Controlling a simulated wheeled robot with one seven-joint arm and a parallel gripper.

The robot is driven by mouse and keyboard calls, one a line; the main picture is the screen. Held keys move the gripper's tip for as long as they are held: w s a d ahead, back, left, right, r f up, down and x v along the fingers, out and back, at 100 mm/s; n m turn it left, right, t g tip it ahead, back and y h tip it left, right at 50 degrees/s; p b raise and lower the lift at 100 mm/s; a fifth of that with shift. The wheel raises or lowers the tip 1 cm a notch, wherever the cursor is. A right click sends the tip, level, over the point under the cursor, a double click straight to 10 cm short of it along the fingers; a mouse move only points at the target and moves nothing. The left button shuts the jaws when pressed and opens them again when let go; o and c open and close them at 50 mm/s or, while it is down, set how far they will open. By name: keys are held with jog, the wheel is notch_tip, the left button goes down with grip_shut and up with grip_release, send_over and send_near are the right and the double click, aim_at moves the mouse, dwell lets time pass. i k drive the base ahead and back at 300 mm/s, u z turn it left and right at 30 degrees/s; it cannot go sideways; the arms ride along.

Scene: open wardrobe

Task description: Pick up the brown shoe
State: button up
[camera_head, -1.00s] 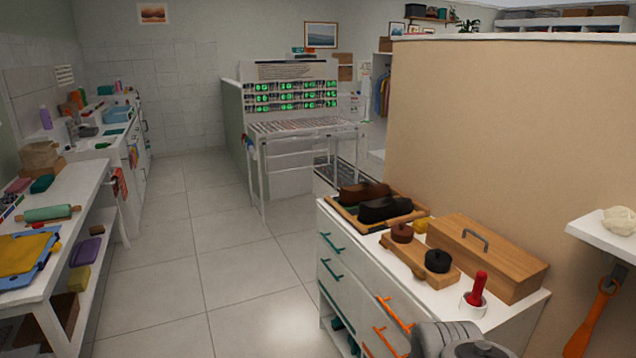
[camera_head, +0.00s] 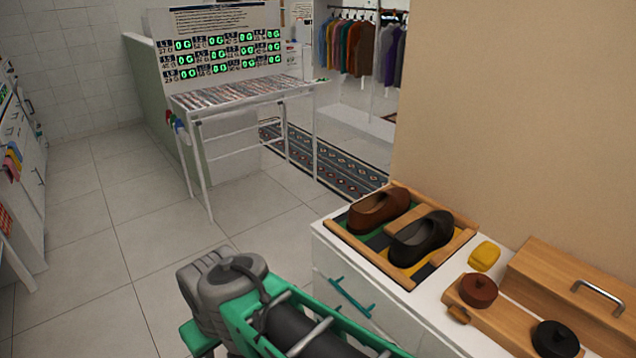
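The brown shoe (camera_head: 379,211) lies in a wooden tray (camera_head: 462,236) on top of the white dresser, at the dresser's far left corner. A black shoe (camera_head: 420,238) lies beside it, to its right and nearer to me. Both shoes rest on green, yellow and dark patches of the tray floor. My arm, grey and green, reaches in at the bottom of the picture, left of the dresser. My gripper's fingertips do not show, so its opening is hidden.
On the dresser (camera_head: 420,306), a yellow block (camera_head: 484,256), a wooden holder with brown (camera_head: 479,290) and black (camera_head: 555,340) round tins, and a wooden box (camera_head: 570,285) stand right of the tray. A beige wall rises behind. Open tiled floor (camera_head: 130,235) lies to the left.

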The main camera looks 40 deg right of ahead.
aim_at(368, 213)
jog(key=z, duration=0.2)
jog(key=i, duration=2.05)
jog(key=z, duration=1.5)
jog(key=i, duration=1.35)
jog(key=z, duration=0.7)
